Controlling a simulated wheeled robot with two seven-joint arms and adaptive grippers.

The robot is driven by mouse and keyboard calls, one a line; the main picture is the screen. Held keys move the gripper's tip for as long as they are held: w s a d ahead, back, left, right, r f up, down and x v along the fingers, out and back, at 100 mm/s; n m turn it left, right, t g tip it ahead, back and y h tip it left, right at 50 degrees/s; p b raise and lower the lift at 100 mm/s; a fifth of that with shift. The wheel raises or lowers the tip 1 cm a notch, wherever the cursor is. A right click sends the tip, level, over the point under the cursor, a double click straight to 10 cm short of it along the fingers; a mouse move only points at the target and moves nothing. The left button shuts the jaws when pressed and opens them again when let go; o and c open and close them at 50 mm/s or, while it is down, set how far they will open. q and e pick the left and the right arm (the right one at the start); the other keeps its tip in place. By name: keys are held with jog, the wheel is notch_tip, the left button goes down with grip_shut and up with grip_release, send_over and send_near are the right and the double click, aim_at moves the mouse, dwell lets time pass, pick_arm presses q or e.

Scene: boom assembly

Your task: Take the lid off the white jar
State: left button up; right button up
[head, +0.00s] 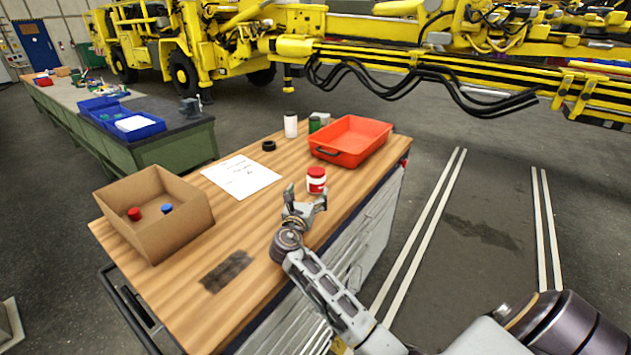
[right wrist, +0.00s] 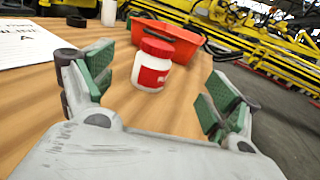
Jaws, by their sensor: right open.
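A white jar (head: 316,184) with a red lid (head: 316,172) and a red label stands upright on the wooden workbench top. In the right wrist view the jar (right wrist: 151,77) stands ahead of the fingers, its red lid (right wrist: 158,47) on top. My right gripper (head: 306,196) is open and empty, just in front of the jar. In the right wrist view its green-padded fingers (right wrist: 158,90) are wide apart, with the jar showing between them and apart from both. My left gripper is not in view.
A red tray (head: 372,140) stands behind the jar, with a white bottle (head: 291,125), a green can (head: 314,124) and a black ring (head: 269,146) nearby. A paper sheet (head: 241,176) and a cardboard box (head: 186,196) holding a red and a blue item lie left.

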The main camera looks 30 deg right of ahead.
aim_at(314, 177)
jog(key=shift+a, duration=0.3)
jog(key=shift+r, duration=0.1)
jog(key=shift+w+d, duration=0.3)
jog(key=shift+w, duration=0.05)
jog(key=p+x, duration=0.1)
jog(key=x, duration=0.6)
jog(key=shift+w+d, duration=0.25)
jog(key=shift+w+d, duration=0.1)
jog(key=shift+d, duration=0.05)
jog(key=shift+x, duration=1.25)
jog(key=shift+f+p+x, duration=0.25)
jog(key=shift+p+x, duration=0.1)
jog(key=shift+x, duration=0.85)
